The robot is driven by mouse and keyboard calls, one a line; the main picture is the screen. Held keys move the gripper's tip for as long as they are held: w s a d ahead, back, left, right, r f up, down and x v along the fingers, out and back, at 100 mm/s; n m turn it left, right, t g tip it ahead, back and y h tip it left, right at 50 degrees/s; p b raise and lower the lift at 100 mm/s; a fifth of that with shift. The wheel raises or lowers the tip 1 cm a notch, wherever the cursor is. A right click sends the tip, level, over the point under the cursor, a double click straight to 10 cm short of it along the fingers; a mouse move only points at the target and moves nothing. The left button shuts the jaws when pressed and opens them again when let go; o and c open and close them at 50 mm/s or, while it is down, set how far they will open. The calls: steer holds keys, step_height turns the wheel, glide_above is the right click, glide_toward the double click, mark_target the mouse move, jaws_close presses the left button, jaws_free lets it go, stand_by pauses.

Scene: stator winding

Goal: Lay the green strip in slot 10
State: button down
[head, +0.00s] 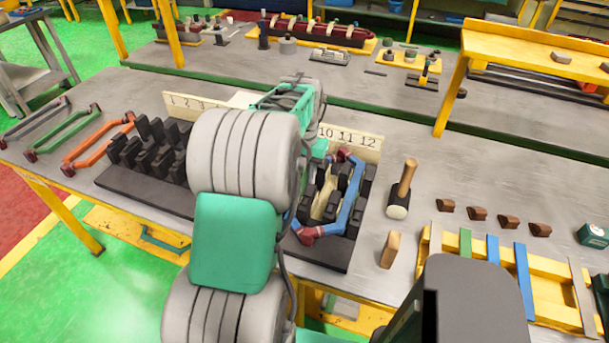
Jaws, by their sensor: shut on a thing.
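My gripper is hidden behind my own arm, which crosses the middle of the head view, so its fingers and anything in them do not show. The dark stator block (318,257) lies on the bench under the arm. The number board (350,138) behind it shows 10, 11 and 12 at the right and 1, 2 and 3 at the left. The slot 10 area is mostly covered by my arm. A blue coil with red ends (352,200) sits among the black teeth at the right. A green strip (465,243) lies across the yellow rack (553,311) at the right.
Orange (98,143) and green (68,130) coils lie at the left. Several brown wedges (477,213) lie behind the rack. Blue strips (493,255) share the rack. The bench behind the mallet is clear.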

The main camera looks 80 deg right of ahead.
mark_target(305, 181)
steer(key=shift+f, duration=0.45)
stand_by(0.4)
steer(key=c, duration=1.1)
jaws_free()
steer(key=shift+o, duration=0.2)
steer(key=shift+r, duration=0.1)
steer(key=shift+r+p, duration=0.4)
steer(key=shift+r, duration=0.35)
step_height(305, 181, up, 7)
steer(key=p, duration=0.5)
steer(key=shift+r, duration=0.2)
